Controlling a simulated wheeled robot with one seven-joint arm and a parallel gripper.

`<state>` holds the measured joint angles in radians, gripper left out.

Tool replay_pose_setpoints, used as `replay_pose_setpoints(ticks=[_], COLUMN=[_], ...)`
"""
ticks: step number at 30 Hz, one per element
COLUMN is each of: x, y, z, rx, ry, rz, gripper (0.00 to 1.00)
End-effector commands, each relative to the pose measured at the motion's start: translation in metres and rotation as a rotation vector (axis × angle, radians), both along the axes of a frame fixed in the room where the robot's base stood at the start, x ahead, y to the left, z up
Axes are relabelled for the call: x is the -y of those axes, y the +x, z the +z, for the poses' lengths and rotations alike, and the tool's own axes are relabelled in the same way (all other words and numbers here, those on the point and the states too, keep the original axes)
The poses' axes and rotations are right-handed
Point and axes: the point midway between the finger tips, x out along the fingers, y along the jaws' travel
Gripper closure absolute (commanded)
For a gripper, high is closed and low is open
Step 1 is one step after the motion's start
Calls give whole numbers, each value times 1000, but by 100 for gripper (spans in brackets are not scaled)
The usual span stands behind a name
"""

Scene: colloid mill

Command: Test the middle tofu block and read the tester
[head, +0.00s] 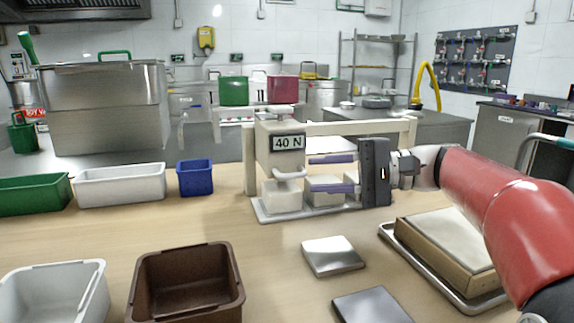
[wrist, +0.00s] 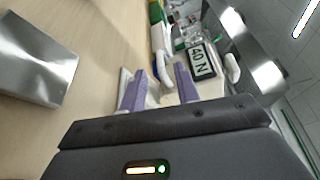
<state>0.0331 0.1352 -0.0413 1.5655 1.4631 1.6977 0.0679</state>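The tester is a cream frame with a display (head: 289,142) reading "40 N", which also shows in the wrist view (wrist: 201,61). Its rounded white foot (head: 289,173) is low over a pale tofu block (head: 281,199), apparently touching its top. Whether another block is hidden behind the gripper, I cannot tell.
A metal tray (head: 392,238) with a boxed slab is at the right. Two steel plates (head: 332,255) (head: 371,306) lie in front. Brown (head: 187,290), grey (head: 50,300), white (head: 120,186), blue (head: 195,178) and green (head: 33,194) bins stand left. The table between tester and bins is clear.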

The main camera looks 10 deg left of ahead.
Motion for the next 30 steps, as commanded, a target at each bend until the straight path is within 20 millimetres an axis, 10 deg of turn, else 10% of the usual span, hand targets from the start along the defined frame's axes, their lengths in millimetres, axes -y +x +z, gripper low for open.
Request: replay_pose_setpoints(ticks=[16,30], x=[-69,-78], y=[-5,-5], z=[-7,-8], rx=[0,0], ry=[-2,-1], rz=[2,0], gripper=[68,78])
